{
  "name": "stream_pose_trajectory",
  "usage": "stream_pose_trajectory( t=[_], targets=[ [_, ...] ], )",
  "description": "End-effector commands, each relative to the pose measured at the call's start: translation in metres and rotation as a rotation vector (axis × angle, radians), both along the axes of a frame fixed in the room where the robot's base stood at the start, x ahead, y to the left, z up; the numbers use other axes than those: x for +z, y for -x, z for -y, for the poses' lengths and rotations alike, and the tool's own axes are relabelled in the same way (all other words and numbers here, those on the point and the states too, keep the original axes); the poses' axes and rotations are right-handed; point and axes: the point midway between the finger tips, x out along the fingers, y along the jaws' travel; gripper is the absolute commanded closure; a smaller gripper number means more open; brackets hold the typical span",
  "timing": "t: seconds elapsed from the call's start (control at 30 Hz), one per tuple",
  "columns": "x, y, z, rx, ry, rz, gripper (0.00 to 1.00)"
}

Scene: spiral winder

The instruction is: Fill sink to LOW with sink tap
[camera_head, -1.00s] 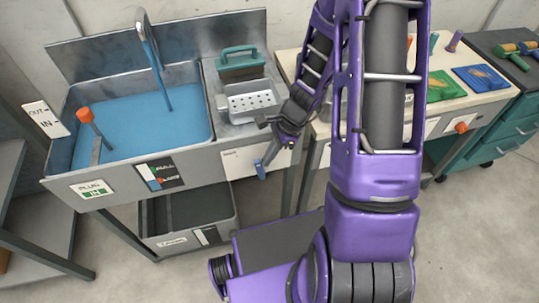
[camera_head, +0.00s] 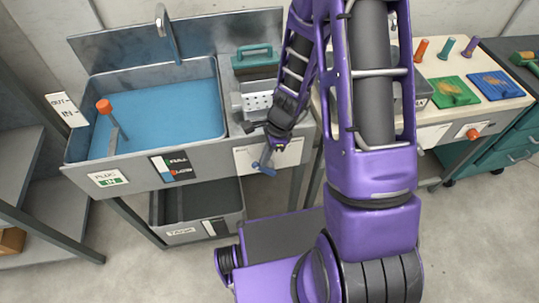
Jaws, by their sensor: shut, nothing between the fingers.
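The sink (camera_head: 140,172) at the left holds blue water (camera_head: 165,115). My gripper (camera_head: 268,153) is shut and empty, low in front of the counter just right of the sink. A small blue lever-like piece (camera_head: 262,166) shows at its tip; I cannot tell whether they touch.
A dark bin (camera_head: 205,232) is below.

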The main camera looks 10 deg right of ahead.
Motion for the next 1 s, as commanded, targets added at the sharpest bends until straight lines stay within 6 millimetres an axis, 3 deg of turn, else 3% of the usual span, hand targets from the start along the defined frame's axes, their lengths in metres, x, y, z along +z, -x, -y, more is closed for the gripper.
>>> stream_pose_trajectory(
  t=[0.77, 1.0],
  targets=[
    [-0.002, 0.000, -0.008, 0.002, -0.003, -0.001, 1.00],
    [0.019, -0.004, 0.007, 0.001, 0.000, 0.001, 1.00]
  ],
)
